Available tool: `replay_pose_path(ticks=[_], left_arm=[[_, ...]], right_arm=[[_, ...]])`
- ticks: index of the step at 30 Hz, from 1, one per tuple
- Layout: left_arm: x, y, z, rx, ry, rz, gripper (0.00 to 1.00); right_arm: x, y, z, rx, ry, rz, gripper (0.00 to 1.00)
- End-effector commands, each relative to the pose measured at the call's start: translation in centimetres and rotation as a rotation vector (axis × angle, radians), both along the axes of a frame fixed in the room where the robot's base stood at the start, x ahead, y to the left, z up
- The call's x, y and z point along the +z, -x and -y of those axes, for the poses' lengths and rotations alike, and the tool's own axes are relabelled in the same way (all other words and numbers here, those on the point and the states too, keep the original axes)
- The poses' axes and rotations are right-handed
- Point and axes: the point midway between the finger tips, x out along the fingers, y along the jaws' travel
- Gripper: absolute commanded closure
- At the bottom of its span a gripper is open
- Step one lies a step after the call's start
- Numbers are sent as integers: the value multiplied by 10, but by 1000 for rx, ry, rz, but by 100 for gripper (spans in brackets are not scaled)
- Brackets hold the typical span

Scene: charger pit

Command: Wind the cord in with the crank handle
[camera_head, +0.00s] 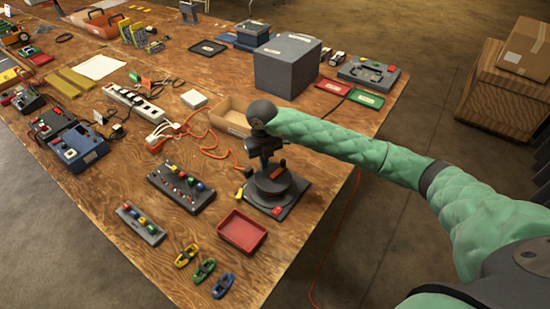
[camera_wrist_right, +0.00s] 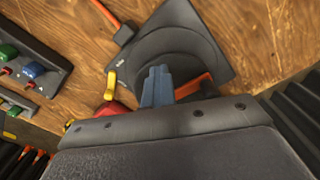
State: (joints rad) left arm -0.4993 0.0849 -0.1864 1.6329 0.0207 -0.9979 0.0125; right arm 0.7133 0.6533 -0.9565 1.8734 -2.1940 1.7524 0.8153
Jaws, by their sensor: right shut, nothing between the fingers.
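The dark cord reel (camera_head: 272,186) is a round drum on a square plate near the table's right edge; it also shows in the wrist view (camera_wrist_right: 178,55). An orange bar (camera_wrist_right: 193,85) on the reel lies beside my fingertips; it may be the crank, though I cannot tell for sure. The orange cord (camera_head: 208,152) runs loosely across the table towards the reel. My right gripper (camera_head: 264,160) points down over the drum. Its fingers (camera_wrist_right: 158,85) are together with nothing between them. Whether they touch the bar is unclear. My left gripper is out of view.
A red tray (camera_head: 242,231) lies in front of the reel. A block with coloured knobs (camera_head: 181,186) stands to its left. An open cardboard box (camera_head: 228,117) and a grey box (camera_head: 287,66) stand behind. Carabiners (camera_head: 204,270) lie near the front edge.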

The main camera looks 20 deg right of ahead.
Motion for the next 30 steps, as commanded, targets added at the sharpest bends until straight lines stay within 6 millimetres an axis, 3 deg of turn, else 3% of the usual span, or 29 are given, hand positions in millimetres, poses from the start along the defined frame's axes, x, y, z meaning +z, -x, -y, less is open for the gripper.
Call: replay_pose_path(ticks=[8,18,25,30], left_arm=[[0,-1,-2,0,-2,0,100],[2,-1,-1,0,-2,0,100],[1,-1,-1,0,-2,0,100],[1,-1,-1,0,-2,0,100]], right_arm=[[0,3,-1,3,-1,-1,100],[0,25,5,4,-1,-1,100],[0,27,5,4,-1,-1,100],[0,27,5,4,-1,-1,69]])
